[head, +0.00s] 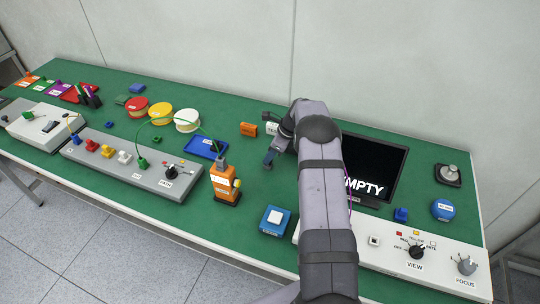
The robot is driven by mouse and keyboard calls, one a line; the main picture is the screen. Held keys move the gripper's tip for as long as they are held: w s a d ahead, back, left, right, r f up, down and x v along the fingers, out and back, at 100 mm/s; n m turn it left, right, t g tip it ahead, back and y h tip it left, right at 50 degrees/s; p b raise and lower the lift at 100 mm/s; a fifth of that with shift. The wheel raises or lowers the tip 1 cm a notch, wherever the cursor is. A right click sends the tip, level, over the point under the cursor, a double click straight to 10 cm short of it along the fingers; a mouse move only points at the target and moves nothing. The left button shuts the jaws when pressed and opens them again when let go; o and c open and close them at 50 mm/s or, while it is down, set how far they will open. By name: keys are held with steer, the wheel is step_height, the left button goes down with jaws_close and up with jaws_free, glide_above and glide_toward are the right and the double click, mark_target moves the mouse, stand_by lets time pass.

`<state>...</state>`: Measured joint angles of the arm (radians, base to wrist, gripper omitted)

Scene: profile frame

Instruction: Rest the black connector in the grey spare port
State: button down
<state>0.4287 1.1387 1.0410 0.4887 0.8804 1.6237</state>
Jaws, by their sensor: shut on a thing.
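My gripper (270,158) is above the green bench right of the blue tray, pointing down and left. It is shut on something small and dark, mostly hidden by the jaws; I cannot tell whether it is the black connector. A long grey panel (118,173) at left carries blue, yellow, red, white and green plugs (143,163) and a knob. I cannot make out a grey spare port on it. A thin green cable arches from the green plug over the reels toward an orange handheld unit (224,185) with a grey top, which stands upright left of my gripper.
A blue tray (200,150) and red, yellow and white reels (187,121) lie left of my gripper. A blue block with a white top (275,219) is in front. My arm partly covers a screen reading EMPTY (377,165) and a white control panel (440,262).

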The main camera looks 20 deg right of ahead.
steer(key=c, duration=1.6)
jaws_free()
steer(key=shift+c, duration=0.2)
steer(key=shift+r, duration=0.15)
steer(key=b+v, duration=0.2)
steer(key=v, duration=0.5)
steer(key=s+a+r+n+g+h, duration=0.1)
steer(key=s+a+r+n, duration=0.1)
steer(key=s+a+n, duration=0.45)
steer(key=s+a+r+n+g, duration=0.1)
steer(key=s+a+r+n, duration=0.2)
steer(key=s+a+n, duration=0.35)
steer(key=s+a+n+h, duration=0.1)
steer(key=s+a+n, duration=0.1)
steer(key=s+n, duration=0.5)
steer(key=s+a+f+n+g+h, duration=0.1)
steer(key=s+a+n, duration=0.2)
steer(key=s+n, duration=0.4)
steer(key=s, duration=0.6)
steer(key=shift+f, duration=0.25)
